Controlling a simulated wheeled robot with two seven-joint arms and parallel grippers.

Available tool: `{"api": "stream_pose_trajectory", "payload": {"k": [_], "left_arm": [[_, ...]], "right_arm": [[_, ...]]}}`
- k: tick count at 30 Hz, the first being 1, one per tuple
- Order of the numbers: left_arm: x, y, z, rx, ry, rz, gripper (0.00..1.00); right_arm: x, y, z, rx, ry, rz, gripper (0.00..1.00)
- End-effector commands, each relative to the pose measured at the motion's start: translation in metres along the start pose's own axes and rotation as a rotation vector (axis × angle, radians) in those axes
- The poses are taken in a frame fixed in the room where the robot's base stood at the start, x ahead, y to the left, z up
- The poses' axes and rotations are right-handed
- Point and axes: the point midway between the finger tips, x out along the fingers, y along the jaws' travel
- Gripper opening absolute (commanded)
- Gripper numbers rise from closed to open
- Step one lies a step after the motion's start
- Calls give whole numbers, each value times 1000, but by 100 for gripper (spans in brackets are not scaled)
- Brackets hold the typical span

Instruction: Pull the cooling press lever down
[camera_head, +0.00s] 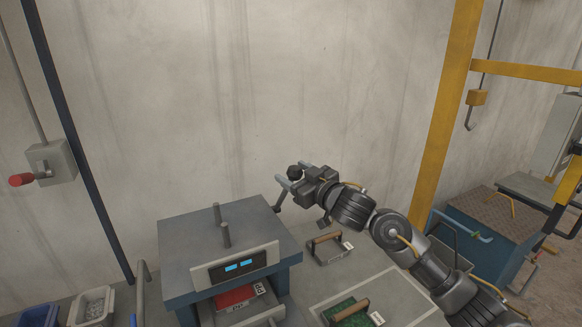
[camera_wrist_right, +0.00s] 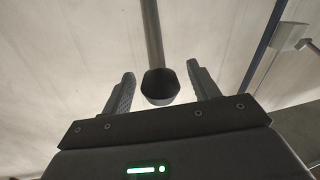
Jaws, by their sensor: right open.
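The cooling press (camera_head: 228,245) is a blue-grey box with two upright posts on top and a small blue display on its front. Its lever (camera_head: 279,200) rises from the right side and ends in a black knob (camera_head: 294,172). My right gripper (camera_head: 293,173) is open, its two fingers on either side of the knob. In the right wrist view, the dark knob (camera_wrist_right: 160,87) sits between the open fingers (camera_wrist_right: 160,74) with a visible gap on each side, and the lever rod (camera_wrist_right: 152,30) runs away from it. My left gripper is not in view.
A red piece (camera_head: 236,297) lies in the press opening. Bins (camera_head: 92,306) stand at the lower left. A concrete wall (camera_head: 260,90) is behind; a yellow post (camera_head: 445,120) stands right.

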Motion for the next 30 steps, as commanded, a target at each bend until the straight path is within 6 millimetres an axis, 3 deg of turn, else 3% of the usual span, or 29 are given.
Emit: {"api": "stream_pose_trajectory", "payload": {"k": [6, 15, 28, 30], "left_arm": [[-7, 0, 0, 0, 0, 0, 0], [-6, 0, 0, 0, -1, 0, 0], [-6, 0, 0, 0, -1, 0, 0], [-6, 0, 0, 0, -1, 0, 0]], "right_arm": [[17, 0, -1, -1, 0, 0, 60], [18, 0, 0, -1, 1, 1, 59], [18, 0, 0, -1, 1, 1, 3], [18, 0, 0, -1, 1, 1, 0]]}}
